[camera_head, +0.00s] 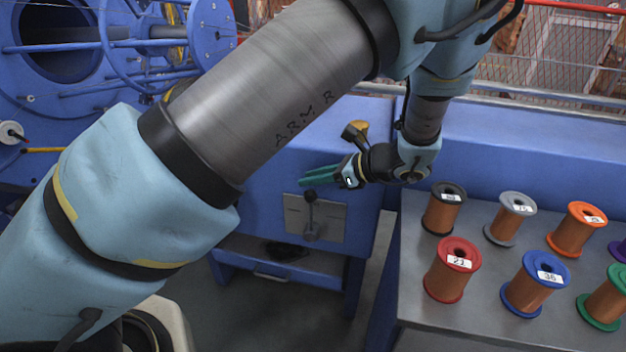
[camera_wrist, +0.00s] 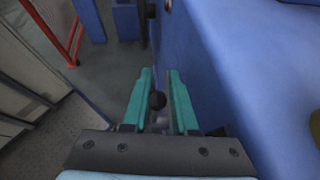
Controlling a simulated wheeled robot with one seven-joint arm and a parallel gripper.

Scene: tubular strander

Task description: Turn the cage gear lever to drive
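The gear lever (camera_head: 311,214) has a dark ball knob and a metal stem. It stands upright on a grey plate (camera_head: 335,222) on the blue machine's front. My gripper (camera_head: 303,177) has teal fingers pointing left, close above the knob in the head view. In the wrist view my gripper (camera_wrist: 160,72) is open, and the lever's knob (camera_wrist: 157,100) shows in the gap between the fingers. Whether the knob touches a finger or sits lower than them, I cannot tell. Any position markings on the plate are too small to read.
A grey bench (camera_head: 420,275) at the right holds several wire spools, including a red one (camera_head: 452,270). A second lever with an orange-brown knob (camera_head: 355,132) rises behind my gripper. The blue machine housing (camera_wrist: 245,70) lies close right of the fingers in the wrist view.

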